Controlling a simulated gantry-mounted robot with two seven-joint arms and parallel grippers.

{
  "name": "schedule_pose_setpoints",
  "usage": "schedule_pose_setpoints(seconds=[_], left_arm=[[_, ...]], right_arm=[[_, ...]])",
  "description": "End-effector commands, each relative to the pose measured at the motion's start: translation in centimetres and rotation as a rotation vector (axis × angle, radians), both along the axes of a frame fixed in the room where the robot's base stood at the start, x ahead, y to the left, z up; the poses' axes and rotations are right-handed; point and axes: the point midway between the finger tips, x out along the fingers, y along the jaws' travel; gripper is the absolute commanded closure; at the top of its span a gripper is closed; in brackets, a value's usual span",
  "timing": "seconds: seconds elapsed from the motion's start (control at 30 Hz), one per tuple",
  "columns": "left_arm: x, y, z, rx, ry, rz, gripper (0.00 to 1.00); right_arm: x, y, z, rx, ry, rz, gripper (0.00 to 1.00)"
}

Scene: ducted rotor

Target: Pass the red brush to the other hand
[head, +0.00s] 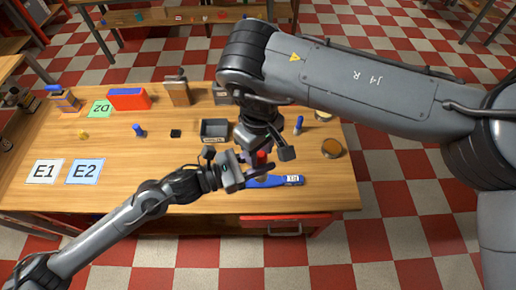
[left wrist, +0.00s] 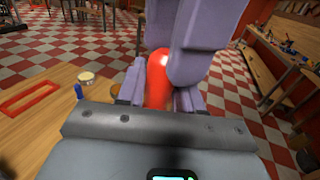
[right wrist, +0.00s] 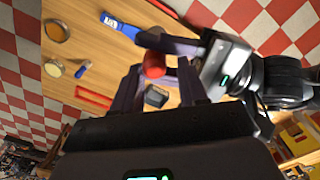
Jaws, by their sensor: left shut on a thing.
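The red brush (head: 262,156) is held above the front of the table, between my two grippers. My left gripper (head: 252,172) is shut on it. In the left wrist view the rounded red brush (left wrist: 158,78) stands up between the left fingers, partly hidden by the right gripper's fingers. My right gripper (head: 268,152) points down from above, close over the brush. In the right wrist view its fingers (right wrist: 158,88) stand apart, with the red end of the brush (right wrist: 154,65) between or just beyond them; contact cannot be told.
A blue labelled tool (head: 278,181) lies on the table just below the grippers. A grey bin (head: 214,130), a blue-handled item (head: 298,125) and a round amber-topped tin (head: 332,148) stand nearby.

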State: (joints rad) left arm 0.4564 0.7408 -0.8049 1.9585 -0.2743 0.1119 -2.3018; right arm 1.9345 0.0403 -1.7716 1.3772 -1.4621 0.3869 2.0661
Motion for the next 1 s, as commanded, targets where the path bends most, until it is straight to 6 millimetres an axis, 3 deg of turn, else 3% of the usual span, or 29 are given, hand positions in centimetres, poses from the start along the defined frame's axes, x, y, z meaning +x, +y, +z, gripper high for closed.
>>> schedule_pose_setpoints(seconds=[0.03, 0.2, 0.33, 0.37, 0.53, 0.87, 1.0], left_arm=[[0.1, 0.0, 0.0, 0.0, 0.0, 0.002, 0.95], [0.1, 0.0, 0.1, -0.001, 0.0, 0.004, 0.94], [0.2, 0.0, 0.1, -0.002, -0.001, 0.005, 0.95], [0.2, 0.1, 0.1, -0.001, -0.002, 0.006, 0.59], [0.2, 0.0, 0.1, -0.002, -0.001, 0.005, 0.34], [0.0, 0.2, 0.0, 0.0, 0.0, 0.003, 0.34], [-0.4, 1.1, 0.0, 0.001, 0.0, 0.005, 0.34]], right_arm=[[-0.2, 0.2, 0.0, 0.004, 0.004, 0.006, 0.73], [-0.3, 0.4, 0.0, 0.007, 0.007, 0.01, 0.99], [-0.4, 0.5, 0.0, 0.007, 0.01, 0.012, 1.0], [-0.4, 0.5, 0.0, 0.008, 0.009, 0.012, 1.0], [-0.3, 0.4, 0.0, 0.006, 0.007, 0.009, 1.0], [-0.2, 0.3, 0.0, 0.004, 0.004, 0.006, 1.0], [-0.2, 0.2, 0.0, 0.003, 0.004, 0.005, 1.0]])
